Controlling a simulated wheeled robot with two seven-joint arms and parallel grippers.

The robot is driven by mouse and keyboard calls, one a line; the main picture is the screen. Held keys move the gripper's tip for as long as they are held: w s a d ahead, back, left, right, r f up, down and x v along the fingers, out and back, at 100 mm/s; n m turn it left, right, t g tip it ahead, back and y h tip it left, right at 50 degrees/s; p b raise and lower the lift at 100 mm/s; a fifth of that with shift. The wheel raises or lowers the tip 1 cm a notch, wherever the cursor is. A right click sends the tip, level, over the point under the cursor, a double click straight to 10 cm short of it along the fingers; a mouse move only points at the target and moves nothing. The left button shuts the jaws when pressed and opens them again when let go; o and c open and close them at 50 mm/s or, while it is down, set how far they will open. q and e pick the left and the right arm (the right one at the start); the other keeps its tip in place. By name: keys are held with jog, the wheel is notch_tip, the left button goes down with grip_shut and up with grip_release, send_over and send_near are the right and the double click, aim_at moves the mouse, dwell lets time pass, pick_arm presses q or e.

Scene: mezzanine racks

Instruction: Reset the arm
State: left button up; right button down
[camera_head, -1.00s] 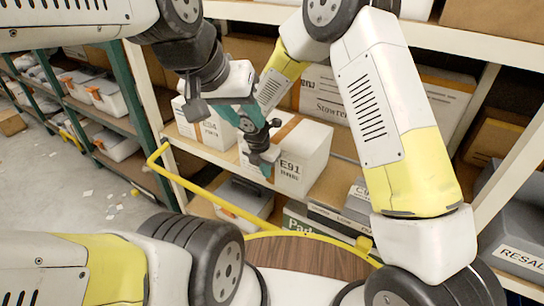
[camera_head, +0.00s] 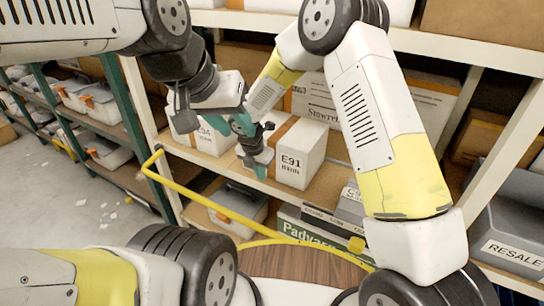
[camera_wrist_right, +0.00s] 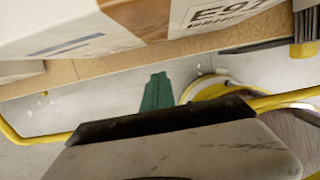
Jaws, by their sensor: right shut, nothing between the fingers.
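My left gripper (camera_head: 243,122) is the higher one in the head view. Its white body hangs from the dark wrist, with teal at its lower end, but the view does not show whether it is open or shut. My right gripper (camera_head: 261,172) is just below it, pointing down, shut and empty. It is at the shelf's front edge, beside the lower left of the white E91 box (camera_head: 304,168). The right wrist view shows a teal finger (camera_wrist_right: 157,93) over the floor, below the box's underside edge, apart from it.
The E91 box and another white box (camera_head: 208,140) stand on the wooden shelf (camera_head: 328,185). A yellow rail (camera_head: 205,200) runs below in front. Grey boxes, one marked RESALE (camera_head: 510,245), are at right. Open floor (camera_head: 70,195) lies at left.

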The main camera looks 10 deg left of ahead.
jog(key=d+v, duration=0.1)
jog(key=v, duration=0.8)
jog(key=s+d+r+m+t, duration=0.1)
jog(key=s+d+r+m, duration=0.3)
jog(key=d+r+m, duration=1.15)
jog(key=s+d+r+m+t+y, duration=0.1)
jog(key=s+d+r+m, duration=0.2)
jog(key=s+d+m, duration=0.3)
jog(key=s+d+r+m+t+y, duration=0.1)
jog(key=s+d+r+m+y, duration=0.1)
jog(key=s+d+r+m, duration=0.2)
jog(key=s+d+m, duration=0.3)
jog(key=s+m, duration=0.2)
jog(key=m, duration=0.1)
jog(key=shift+s+t, duration=0.3)
